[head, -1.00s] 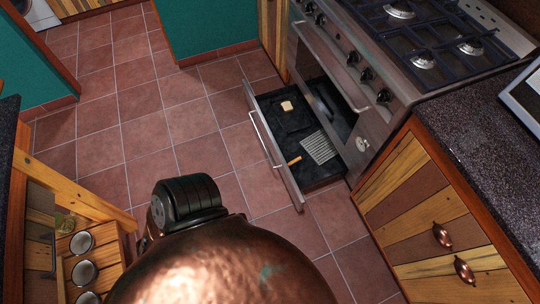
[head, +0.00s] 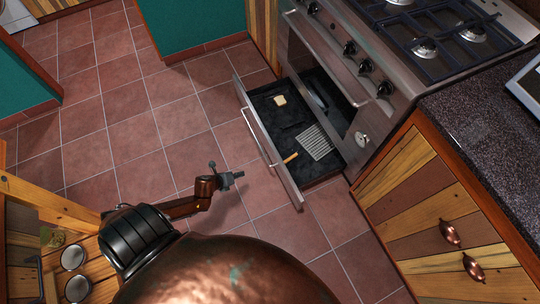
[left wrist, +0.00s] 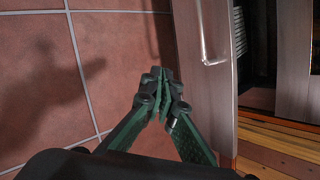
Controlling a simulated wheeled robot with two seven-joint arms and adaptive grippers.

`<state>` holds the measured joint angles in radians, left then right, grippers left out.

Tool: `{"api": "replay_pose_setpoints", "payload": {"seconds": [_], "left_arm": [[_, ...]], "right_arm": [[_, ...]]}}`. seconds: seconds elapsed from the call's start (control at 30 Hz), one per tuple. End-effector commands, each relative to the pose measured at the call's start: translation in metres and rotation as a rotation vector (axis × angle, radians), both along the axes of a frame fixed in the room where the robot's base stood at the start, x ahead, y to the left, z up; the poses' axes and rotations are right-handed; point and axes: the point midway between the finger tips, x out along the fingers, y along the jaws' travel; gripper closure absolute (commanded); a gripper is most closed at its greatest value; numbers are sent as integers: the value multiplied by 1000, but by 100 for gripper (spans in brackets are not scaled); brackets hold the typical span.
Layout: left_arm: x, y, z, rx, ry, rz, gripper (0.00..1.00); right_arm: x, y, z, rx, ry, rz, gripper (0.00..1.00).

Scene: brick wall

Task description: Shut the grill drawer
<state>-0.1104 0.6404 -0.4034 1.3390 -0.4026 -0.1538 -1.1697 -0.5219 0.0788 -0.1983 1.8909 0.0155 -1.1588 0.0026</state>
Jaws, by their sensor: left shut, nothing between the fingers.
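The grill drawer (head: 297,189) is pulled out from the bottom of the stove (head: 335,72), with its dark inside showing. Its long bar handle (head: 262,137) runs along the front panel. In the left wrist view the drawer front (left wrist: 203,105) and handle (left wrist: 208,42) stand just right of the fingers. My left gripper (head: 238,176) is shut and empty, over the floor in front of the drawer, left of its panel. Its closed fingers also show in the left wrist view (left wrist: 160,76). A gap shows between them and the panel in the head view. My right gripper is not in view.
Inside the drawer lie a small pale bread-like piece (head: 280,100), a wire rack (head: 315,142) and a small orange-brown item (head: 291,158). A wooden cabinet (head: 420,215) stands right of the stove. The tiled floor (head: 135,130) is clear left of the drawer.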

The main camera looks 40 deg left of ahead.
Motion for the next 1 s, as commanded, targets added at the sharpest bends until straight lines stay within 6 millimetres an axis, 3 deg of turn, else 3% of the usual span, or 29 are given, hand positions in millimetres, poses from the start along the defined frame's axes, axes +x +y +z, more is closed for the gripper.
{"api": "replay_pose_setpoints", "payload": {"seconds": [0.03, 0.1, 0.3, 0.57, 0.93, 1.0], "left_arm": [[25, 6, 11, 121, -37, -206, 100], [46, 7, 26, 266, -82, -459, 100], [72, 9, 50, 527, -160, -909, 100], [82, 5, 47, 582, -179, -1009, 100], [109, -6, 15, 578, -176, -1004, 100], [119, -11, 1, 577, -175, -1005, 100]], "right_arm": [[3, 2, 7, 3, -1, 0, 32], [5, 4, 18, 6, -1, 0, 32], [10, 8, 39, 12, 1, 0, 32], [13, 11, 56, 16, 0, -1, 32], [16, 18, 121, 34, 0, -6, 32], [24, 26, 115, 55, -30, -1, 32]]}}
